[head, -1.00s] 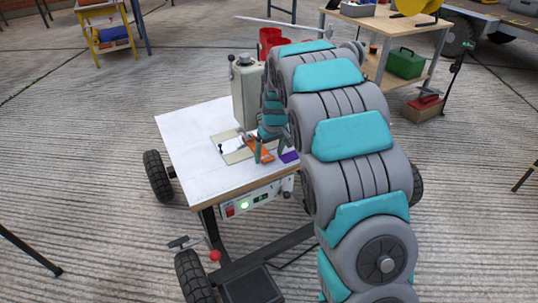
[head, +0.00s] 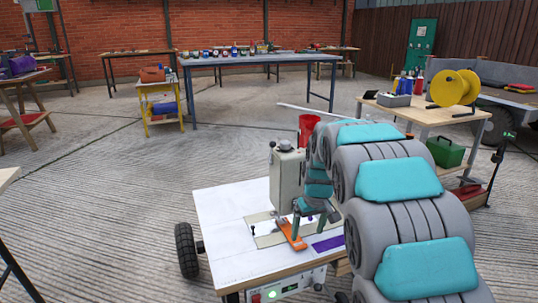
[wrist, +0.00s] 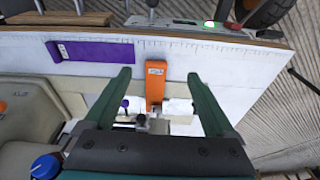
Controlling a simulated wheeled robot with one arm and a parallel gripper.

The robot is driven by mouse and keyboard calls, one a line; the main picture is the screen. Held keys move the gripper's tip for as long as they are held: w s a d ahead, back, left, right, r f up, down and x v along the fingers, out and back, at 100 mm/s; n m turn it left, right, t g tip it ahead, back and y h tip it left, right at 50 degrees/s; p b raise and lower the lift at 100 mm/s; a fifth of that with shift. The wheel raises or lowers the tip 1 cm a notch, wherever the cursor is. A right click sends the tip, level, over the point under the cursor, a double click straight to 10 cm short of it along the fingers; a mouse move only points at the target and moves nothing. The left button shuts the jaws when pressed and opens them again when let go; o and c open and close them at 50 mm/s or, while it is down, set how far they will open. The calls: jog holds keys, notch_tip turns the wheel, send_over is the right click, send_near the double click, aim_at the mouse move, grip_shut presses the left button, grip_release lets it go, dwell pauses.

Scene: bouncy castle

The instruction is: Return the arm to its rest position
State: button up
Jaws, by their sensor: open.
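My gripper (head: 309,228) is open, with its two fingers pointing down over the white-topped sewing table (head: 222,222). In the wrist view, the fingers of my gripper (wrist: 159,76) stand apart with an orange piece (wrist: 155,72) showing between them. I cannot tell whether they touch it; it looks ungripped. The orange piece (head: 291,232) lies by the foot of the sewing machine (head: 287,180). A purple strip (head: 328,243) lies flat on the table to its right; it also shows in the wrist view (wrist: 95,57). My arm reaches in from the right and hides part of the table.
The machine's upright body stands close to the left of my gripper. A red container (head: 307,128) is behind it. A wooden bench (head: 420,118) with a yellow reel (head: 455,88) stands at the back right. A yellow stand (head: 163,105) is farther back. Concrete floor at left is open.

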jog(key=s+r+m+g, duration=0.1)
jog(key=s+g, duration=0.1)
jog(key=s, duration=1.9)
jog(key=s+r+m+g, duration=0.1)
jog(key=s+r+m, duration=0.1)
jog(key=s, duration=1.9)
jog(key=shift+s+d+r+g+h+p, duration=0.15)
jog(key=shift+s+r+g+h+p, duration=0.15)
jog(key=shift+s+g+p, duration=0.15)
jog(key=shift+w, duration=0.1)
